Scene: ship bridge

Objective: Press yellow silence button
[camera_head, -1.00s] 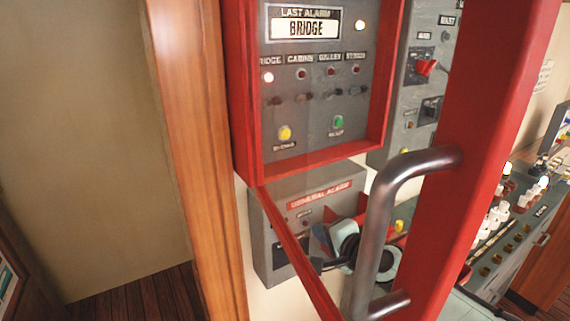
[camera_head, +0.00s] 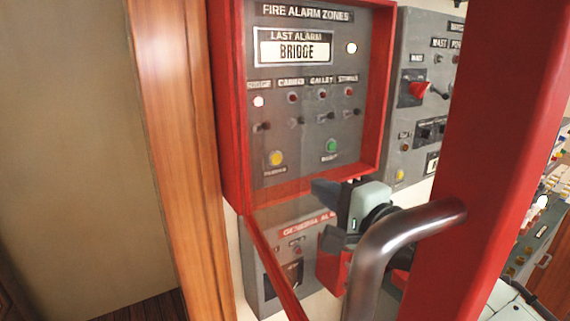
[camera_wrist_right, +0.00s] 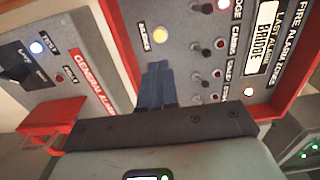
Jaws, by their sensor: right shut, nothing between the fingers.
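The yellow silence button (camera_head: 276,158) is at the lower left of the grey fire alarm panel (camera_head: 312,215), inside a red-framed box; its label is too blurred to read. It also shows in the right wrist view (camera_wrist_right: 160,35), beyond my fingertips. My right gripper (camera_head: 322,188) is in front of the panel's lower edge, below and to the right of the yellow button in the head view. Its dark fingers (camera_wrist_right: 157,84) are together and empty, apart from the button. My left gripper is not in view.
A green button (camera_head: 332,146) sits right of the yellow one, with small switches above. The open red door (camera_head: 455,150) and its metal handle (camera_head: 400,240) stand at the right, partly in front of my right arm. The general alarm box (camera_head: 262,275) is below.

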